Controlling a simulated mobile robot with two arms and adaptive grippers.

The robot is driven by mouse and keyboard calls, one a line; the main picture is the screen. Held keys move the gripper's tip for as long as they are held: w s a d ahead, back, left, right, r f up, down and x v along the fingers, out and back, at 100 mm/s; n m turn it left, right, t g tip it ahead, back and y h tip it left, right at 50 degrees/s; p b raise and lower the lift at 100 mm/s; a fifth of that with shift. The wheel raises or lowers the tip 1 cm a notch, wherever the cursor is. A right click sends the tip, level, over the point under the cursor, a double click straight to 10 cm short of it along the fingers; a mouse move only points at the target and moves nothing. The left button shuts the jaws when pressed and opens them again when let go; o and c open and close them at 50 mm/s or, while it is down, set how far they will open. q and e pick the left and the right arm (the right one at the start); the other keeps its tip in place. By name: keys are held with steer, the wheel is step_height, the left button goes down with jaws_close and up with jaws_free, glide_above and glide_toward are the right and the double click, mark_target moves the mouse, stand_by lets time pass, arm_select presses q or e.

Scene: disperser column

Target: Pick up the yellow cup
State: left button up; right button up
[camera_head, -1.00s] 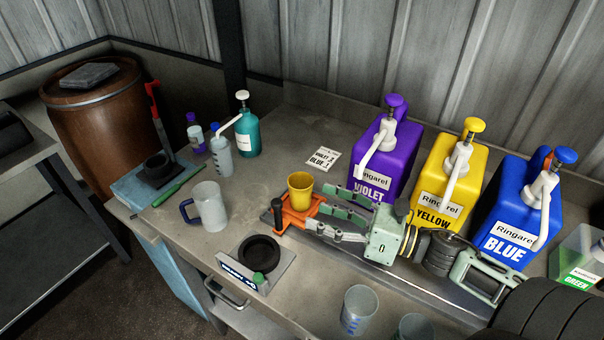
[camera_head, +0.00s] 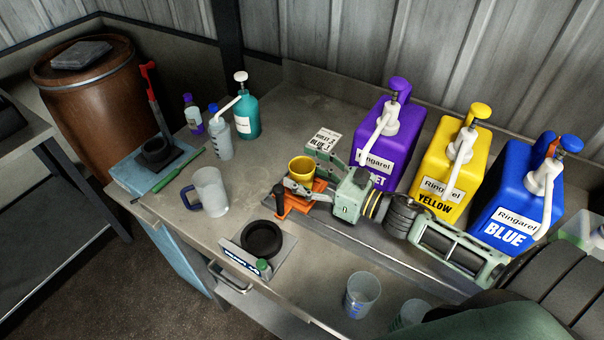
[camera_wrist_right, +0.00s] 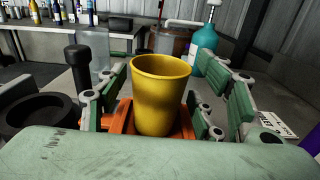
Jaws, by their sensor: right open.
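The yellow cup (camera_head: 301,168) stands upright on an orange holder (camera_head: 291,204) on the workbench. It also shows large in the right wrist view (camera_wrist_right: 160,92). My right gripper (camera_head: 306,172) comes in from the right and is open, with one finger on each side of the cup. In the wrist view the green finger pads (camera_wrist_right: 174,104) stand apart from the cup's sides, with gaps visible. The cup's lower part is partly hidden by a finger in the head view. My left gripper is not in view.
Violet (camera_head: 386,134), yellow (camera_head: 451,165) and blue (camera_head: 518,196) pump containers stand behind my right arm. A clear mug (camera_head: 211,192) is left of the cup, and a black dish (camera_head: 262,239) is in front. Clear cups (camera_head: 362,296) stand near the front edge.

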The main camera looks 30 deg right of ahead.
steer(key=shift+w+a, duration=0.15)
steer(key=shift+w, duration=0.1)
steer(key=c, duration=1)
steer(key=shift+s+r, duration=0.1)
steer(key=shift+s, duration=0.05)
